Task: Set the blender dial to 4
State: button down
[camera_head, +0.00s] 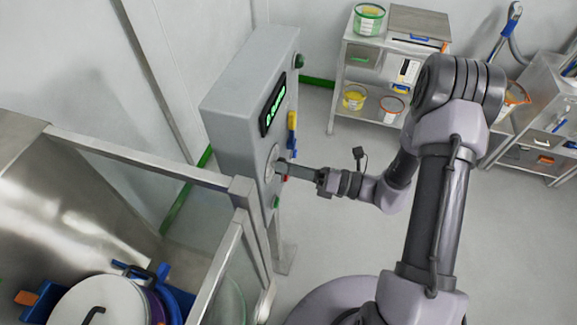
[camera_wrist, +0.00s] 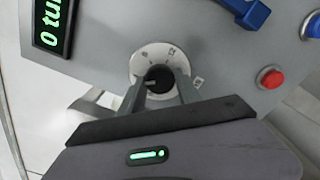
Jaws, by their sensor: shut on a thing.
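The blender dial (camera_wrist: 158,60) is a pale round plate with dark marks and a black knob (camera_wrist: 159,78) at its middle, on the front of a grey control cabinet (camera_head: 238,105). In the wrist view my gripper (camera_wrist: 160,88) has its two fingers closed on the black knob, one on each side. In the head view my gripper (camera_head: 284,168) reaches the dial (camera_head: 272,163) from the right. The dial's numbers are too small and tilted to read surely, and the fingers hide its lower part. A dark display (camera_wrist: 52,28) with green text beginning "0 tu" is beside the dial.
A red button (camera_wrist: 271,77) and a blue button (camera_wrist: 313,26) are on the panel near the dial. A metal frame (camera_head: 150,157) stands left of the cabinet. Shelves (camera_head: 375,75) with tubs stand behind.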

jog(key=c, duration=0.9)
grip_release()
jog(key=shift+o, duration=0.2)
jog(key=shift+d, duration=0.1)
jog(key=v, duration=1.7)
jog(key=shift+d+p, duration=0.15)
jog(key=shift+p, duration=0.3)
jog(key=shift+s, duration=0.1)
